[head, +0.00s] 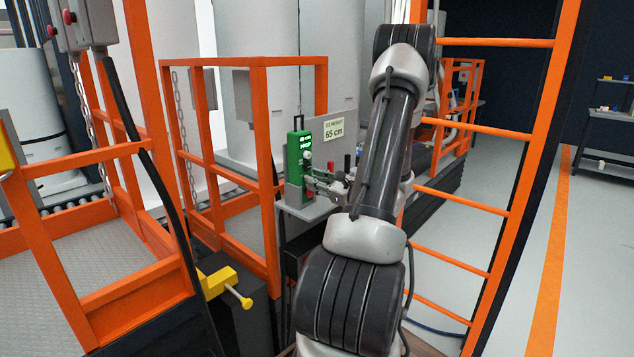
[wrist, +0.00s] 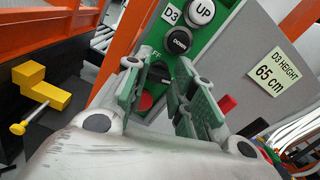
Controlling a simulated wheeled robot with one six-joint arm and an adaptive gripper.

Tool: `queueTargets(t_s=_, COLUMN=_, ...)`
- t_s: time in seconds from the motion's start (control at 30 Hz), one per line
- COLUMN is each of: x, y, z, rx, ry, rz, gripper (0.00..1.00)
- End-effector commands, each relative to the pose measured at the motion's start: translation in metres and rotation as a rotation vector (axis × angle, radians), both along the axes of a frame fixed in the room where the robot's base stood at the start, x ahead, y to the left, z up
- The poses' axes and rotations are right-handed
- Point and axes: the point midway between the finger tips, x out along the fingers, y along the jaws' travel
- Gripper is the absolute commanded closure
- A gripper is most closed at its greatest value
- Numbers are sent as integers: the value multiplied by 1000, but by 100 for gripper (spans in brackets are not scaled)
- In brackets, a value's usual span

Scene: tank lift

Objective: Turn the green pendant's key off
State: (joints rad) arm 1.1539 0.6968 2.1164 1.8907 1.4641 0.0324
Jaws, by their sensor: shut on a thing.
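The green pendant (head: 298,160) stands upright in a grey holder in the middle of the head view. In the wrist view the pendant (wrist: 222,42) shows a white UP button, a black DOWN button and a D3 label. Below them is the black key (wrist: 160,74), with a red button (wrist: 146,102) under it. My gripper (head: 311,182) is at the pendant's face in the head view. In the wrist view my gripper (wrist: 158,70) has its fingers on either side of the key and is shut on it. The fingers partly hide the key and its markings.
A sign (head: 334,129) reading D3 height 65 cm stands behind the pendant. Orange railings (head: 262,130) rise to the left, and an orange ladder frame (head: 470,200) to the right. A yellow block with a rod (head: 220,282) sits low at the left. Open floor lies far right.

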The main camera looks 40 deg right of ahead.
Motion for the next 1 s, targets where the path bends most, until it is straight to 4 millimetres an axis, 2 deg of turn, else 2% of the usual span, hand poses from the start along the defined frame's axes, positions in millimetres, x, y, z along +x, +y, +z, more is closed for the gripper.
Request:
queueTargets(t_s=0.3, x=0, y=1, z=-1, rx=-240, ry=-19, rz=0, gripper=99)
queueTargets(t_s=0.57, x=0, y=1, z=-1, rx=-251, ry=-20, rz=0, gripper=99)
queueTargets(t_s=0.6, x=0, y=1, z=-1, rx=-251, ry=-20, rz=0, gripper=73)
queueTargets(t_s=0.7, x=0, y=1, z=-1, rx=-250, ry=-20, rz=0, gripper=55)
queueTargets(t_s=1.0, x=-1, y=1, z=-1, rx=-250, ry=-20, rz=0, gripper=53)
